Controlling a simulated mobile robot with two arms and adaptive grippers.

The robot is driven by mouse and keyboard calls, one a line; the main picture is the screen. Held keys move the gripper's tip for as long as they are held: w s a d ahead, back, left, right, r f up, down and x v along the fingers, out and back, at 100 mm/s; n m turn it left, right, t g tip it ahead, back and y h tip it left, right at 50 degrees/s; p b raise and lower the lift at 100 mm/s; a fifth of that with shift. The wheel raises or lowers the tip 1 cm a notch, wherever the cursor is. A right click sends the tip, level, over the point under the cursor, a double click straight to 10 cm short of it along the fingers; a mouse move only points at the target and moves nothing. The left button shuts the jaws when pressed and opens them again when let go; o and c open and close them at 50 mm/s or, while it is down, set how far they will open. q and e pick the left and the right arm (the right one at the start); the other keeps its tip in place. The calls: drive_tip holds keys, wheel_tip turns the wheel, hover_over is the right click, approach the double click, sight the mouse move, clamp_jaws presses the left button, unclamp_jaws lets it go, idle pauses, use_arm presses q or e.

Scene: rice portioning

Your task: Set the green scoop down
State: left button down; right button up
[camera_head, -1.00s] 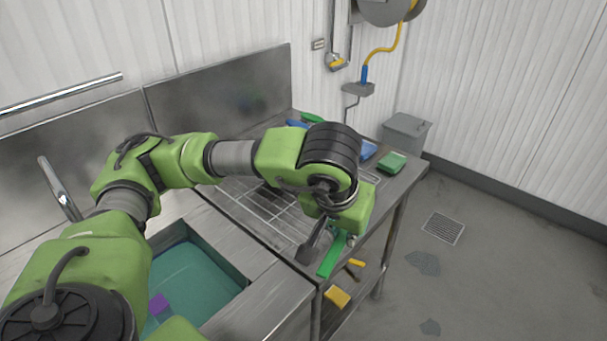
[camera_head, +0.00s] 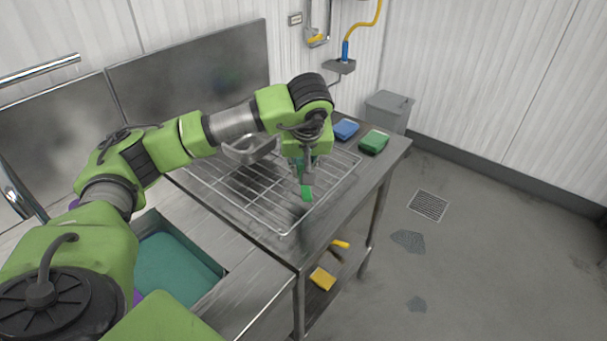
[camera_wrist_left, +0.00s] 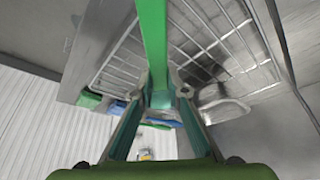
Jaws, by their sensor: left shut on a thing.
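My left gripper (camera_head: 305,175) points down over the wire rack (camera_head: 283,231) on the steel table. It is shut on the green scoop, whose green handle end (camera_head: 306,194) shows just below the fingers. In the left wrist view the green handle (camera_wrist_left: 153,45) runs between the fingertips (camera_wrist_left: 161,96) and out past the top edge. The rack (camera_wrist_left: 222,42) lies behind it. The rest of the scoop is hidden or out of frame, and I cannot tell whether it touches the rack. My right gripper is not in view.
A shallow metal pan (camera_head: 248,149) is left of the gripper over the rack. A blue block (camera_head: 346,129) and a green block (camera_head: 374,142) lie at the table's right end. A sink with teal water (camera_head: 172,268) is in front at left. Yellow items (camera_head: 322,279) are on the lower shelf.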

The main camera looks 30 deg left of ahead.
use_arm(q)
drive_tip(key=shift+w+a+f, duration=0.1)
drive_tip(key=shift+w+f, duration=0.35)
drive_tip(key=shift+f, duration=0.1)
drive_tip(key=x, duration=0.1)
drive_tip(key=p+x, duration=0.2)
drive_tip(key=shift+s+d+f, duration=0.15)
drive_tip(key=shift+d+f, duration=0.1)
drive_tip(key=shift+f, duration=0.3)
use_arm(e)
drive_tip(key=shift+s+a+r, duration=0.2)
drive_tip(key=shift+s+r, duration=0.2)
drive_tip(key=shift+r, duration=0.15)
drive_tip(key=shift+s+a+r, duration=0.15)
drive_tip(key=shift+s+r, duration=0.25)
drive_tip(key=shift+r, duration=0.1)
use_arm(q)
drive_tip(key=shift+f, duration=0.1)
drive_tip(key=shift+f, duration=0.15)
drive_tip(key=c, duration=2)
unclamp_jaws()
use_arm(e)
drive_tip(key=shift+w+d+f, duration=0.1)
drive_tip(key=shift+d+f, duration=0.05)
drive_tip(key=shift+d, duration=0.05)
